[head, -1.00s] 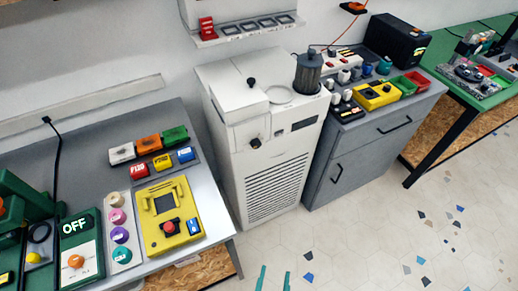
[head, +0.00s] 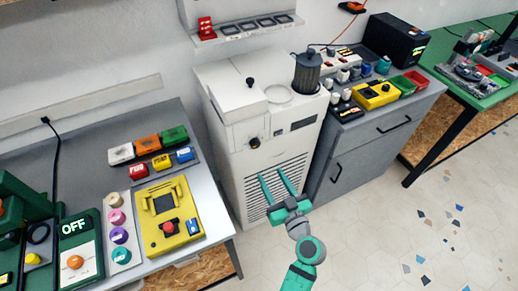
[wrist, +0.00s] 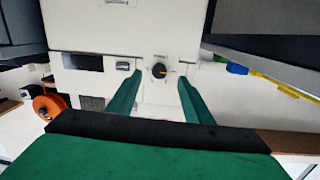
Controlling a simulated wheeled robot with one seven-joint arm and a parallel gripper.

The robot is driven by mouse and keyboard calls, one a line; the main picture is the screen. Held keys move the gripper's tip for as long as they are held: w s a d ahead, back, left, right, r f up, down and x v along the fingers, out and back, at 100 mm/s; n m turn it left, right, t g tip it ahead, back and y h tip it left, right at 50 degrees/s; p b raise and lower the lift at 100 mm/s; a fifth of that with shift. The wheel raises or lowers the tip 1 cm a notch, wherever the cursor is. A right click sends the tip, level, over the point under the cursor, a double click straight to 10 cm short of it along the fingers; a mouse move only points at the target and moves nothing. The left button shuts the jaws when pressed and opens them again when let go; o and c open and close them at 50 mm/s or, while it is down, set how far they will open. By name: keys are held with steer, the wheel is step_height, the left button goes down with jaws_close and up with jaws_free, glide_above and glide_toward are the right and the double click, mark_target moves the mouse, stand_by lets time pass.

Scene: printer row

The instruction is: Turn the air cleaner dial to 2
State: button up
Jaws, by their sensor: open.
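The air cleaner (head: 270,165) is a white cabinet with a slatted grille, between two grey benches in the head view. Its dark round dial (head: 255,142) is on the upper front. In the wrist view the dial (wrist: 159,71) shows a yellow pointer mark; I cannot read any numbers around it. My gripper (head: 273,175) is open and empty in front of the grille, lower than the dial in the head view. In the wrist view my gripper (wrist: 159,80) has its green fingers on either side of the dial in the picture, apart from it.
A dark display (head: 301,124) is right of the dial, and a black knob (head: 250,82) is on top of the cabinet. A dark canister (head: 307,72) stands at its top right. The left bench holds a yellow control box (head: 180,207). The floor in front is clear.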

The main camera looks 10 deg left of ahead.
mark_target(256, 146)
steer(key=shift+n+y, duration=0.6)
steer(key=x, duration=0.3)
steer(key=r+x, duration=0.1)
steer(key=x, duration=0.3)
steer(key=r+x, duration=0.1)
steer(key=x, duration=0.2)
steer(key=shift+w+d+r, duration=0.15)
steer(key=shift+w, duration=0.45)
steer(key=shift+w+a, duration=0.35)
steer(key=shift+a, duration=0.05)
steer(key=shift+a, duration=0.1)
steer(key=shift+s, duration=0.1)
steer(key=c, duration=1)
